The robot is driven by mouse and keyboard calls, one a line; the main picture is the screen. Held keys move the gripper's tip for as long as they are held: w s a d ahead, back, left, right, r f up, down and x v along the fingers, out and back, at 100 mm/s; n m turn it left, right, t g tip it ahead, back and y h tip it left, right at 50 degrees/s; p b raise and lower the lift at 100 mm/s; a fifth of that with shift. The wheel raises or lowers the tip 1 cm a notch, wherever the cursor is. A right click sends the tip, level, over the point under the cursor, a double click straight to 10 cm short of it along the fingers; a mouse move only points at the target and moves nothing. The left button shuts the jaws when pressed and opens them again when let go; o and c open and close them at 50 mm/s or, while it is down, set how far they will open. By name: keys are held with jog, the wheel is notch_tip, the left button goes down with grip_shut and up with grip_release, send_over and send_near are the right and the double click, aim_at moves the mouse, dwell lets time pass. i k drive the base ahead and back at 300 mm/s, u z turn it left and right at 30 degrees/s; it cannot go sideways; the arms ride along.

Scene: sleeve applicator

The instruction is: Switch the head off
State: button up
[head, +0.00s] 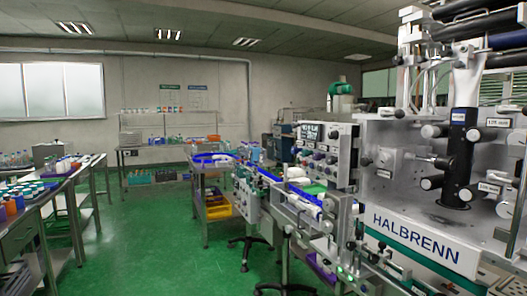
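The sleeve applicator, a large grey machine lettered HALBRENN (416,238), fills the right side of the head view. Its upper part carries a dark upright cylinder (457,165) with rollers and round knobs around it. To its left stands a control panel (340,150) with several knobs and a small lit display (309,132). Small green lights (346,274) glow low on the front of the machine. I cannot tell which control is the head's switch or how it is set; the labels are too small to read. My gripper is not in view.
A conveyor with blue rails (270,177) runs from the machine to the back. Wheeled stool bases (285,288) stand on the floor near it. A bench with bottles (40,195) lines the left. The green floor (160,240) between is clear.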

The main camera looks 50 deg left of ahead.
aim_at(334, 135)
jog(key=u, duration=1.45)
